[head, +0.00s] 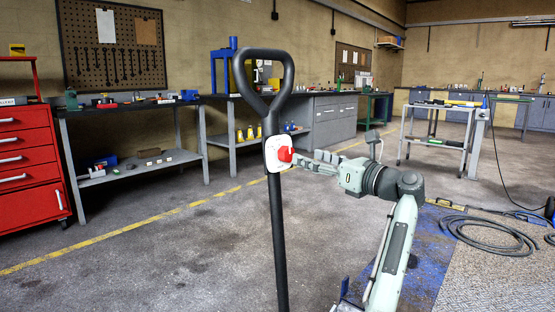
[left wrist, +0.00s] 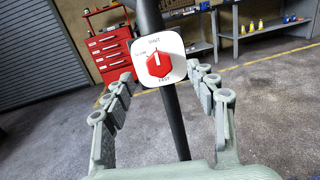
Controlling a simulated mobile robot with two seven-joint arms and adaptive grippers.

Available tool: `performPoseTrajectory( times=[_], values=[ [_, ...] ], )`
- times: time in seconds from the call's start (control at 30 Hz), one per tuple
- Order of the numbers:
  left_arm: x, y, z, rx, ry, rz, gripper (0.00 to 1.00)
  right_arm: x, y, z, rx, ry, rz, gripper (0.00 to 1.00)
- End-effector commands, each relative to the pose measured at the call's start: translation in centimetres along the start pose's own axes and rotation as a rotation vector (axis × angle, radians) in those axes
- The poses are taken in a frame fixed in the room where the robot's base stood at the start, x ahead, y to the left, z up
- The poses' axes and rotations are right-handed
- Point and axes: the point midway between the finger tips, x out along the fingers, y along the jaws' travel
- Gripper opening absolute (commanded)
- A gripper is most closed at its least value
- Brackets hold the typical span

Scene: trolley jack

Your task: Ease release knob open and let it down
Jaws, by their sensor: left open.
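The release knob (head: 285,155) is red and six-sided, on a white plate (head: 270,164) fixed to the jack's black handle (head: 277,235). The knob's white mark points up, towards SHUT. My left gripper (head: 305,160) is at the knob's right in the head view. In the left wrist view its open fingers (left wrist: 160,78) stand either side of the knob, with gaps showing. My right gripper is out of view.
The handle ends in a black loop grip (head: 289,75) above the plate. A red drawer cabinet (head: 27,150) and workbenches (head: 130,104) stand along the back wall. A coiled hose (head: 490,238) lies on the floor at right. The floor around the handle is largely clear.

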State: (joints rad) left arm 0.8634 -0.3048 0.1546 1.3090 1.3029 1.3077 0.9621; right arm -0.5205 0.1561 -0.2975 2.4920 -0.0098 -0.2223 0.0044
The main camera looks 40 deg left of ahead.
Motion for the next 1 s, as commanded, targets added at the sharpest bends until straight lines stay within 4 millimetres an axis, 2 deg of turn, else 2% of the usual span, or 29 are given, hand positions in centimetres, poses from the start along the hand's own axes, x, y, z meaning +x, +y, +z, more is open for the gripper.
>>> performPoseTrajectory(
  times=[0.17, 0.5, 0.63, 1.0],
  values=[
    [0.1, 0.2, -0.6, -0.039, 0.056, 0.02, 0.57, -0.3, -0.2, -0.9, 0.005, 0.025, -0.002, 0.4],
    [5.3, 0.5, -0.8, -0.036, 0.052, 0.023, 0.57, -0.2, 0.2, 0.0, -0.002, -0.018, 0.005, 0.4],
    [6.7, 0.4, -0.9, -0.035, 0.052, 0.021, 0.57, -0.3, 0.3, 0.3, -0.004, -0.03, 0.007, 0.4],
    [7.5, 0.4, -0.9, -0.036, 0.052, 0.019, 0.57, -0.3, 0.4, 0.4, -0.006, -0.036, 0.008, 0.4]
  ],
)
